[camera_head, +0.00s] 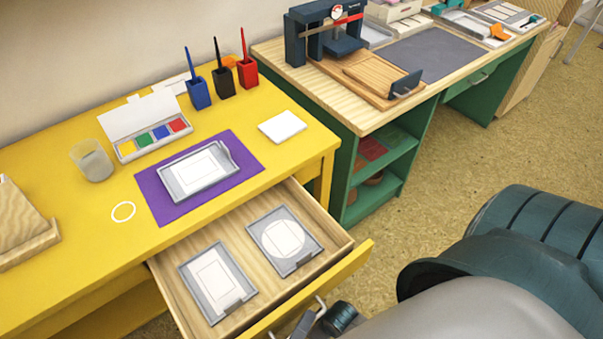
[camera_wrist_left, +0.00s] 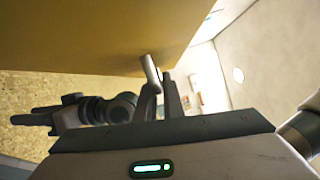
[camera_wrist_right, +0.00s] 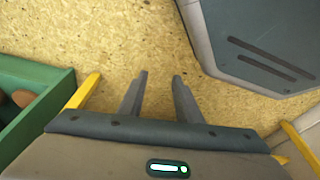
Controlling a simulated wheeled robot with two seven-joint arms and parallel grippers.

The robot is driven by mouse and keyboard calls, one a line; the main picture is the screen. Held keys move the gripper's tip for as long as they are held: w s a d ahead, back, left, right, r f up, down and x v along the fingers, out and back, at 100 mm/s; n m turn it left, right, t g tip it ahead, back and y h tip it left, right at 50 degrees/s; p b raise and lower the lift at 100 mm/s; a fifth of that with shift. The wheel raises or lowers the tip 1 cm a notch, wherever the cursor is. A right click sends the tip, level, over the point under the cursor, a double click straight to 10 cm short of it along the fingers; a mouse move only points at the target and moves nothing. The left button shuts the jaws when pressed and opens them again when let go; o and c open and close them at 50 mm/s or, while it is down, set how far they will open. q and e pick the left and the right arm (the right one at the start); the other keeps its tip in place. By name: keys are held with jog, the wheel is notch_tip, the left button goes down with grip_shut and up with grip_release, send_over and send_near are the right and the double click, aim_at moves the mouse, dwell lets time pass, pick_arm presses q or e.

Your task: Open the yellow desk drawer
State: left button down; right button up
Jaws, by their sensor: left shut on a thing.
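The yellow desk (camera_head: 85,230) has its drawer pulled out, with a yellow front (camera_head: 352,262) and a pale wood interior. Two grey trays with white cards lie in it: one with a rectangle (camera_head: 217,283) and one with a circle (camera_head: 284,240). My left gripper (camera_head: 311,314) is at the drawer front, shut on its metal handle (camera_head: 321,303). The left wrist view shows the handle (camera_wrist_left: 151,69) between the fingers, close under the drawer. My right gripper (camera_wrist_right: 160,76) is open and empty above the floor in the right wrist view.
On the desk are a purple mat (camera_head: 150,190) with a grey tray, a colour inkpad box (camera_head: 154,138), pen holders (camera_head: 223,83), a glass (camera_head: 93,160) and a white block (camera_head: 282,126). A green desk (camera_head: 345,170) stands right. Floor between is clear.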

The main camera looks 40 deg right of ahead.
pick_arm(q)
jog(key=c, duration=1.9)
grip_release()
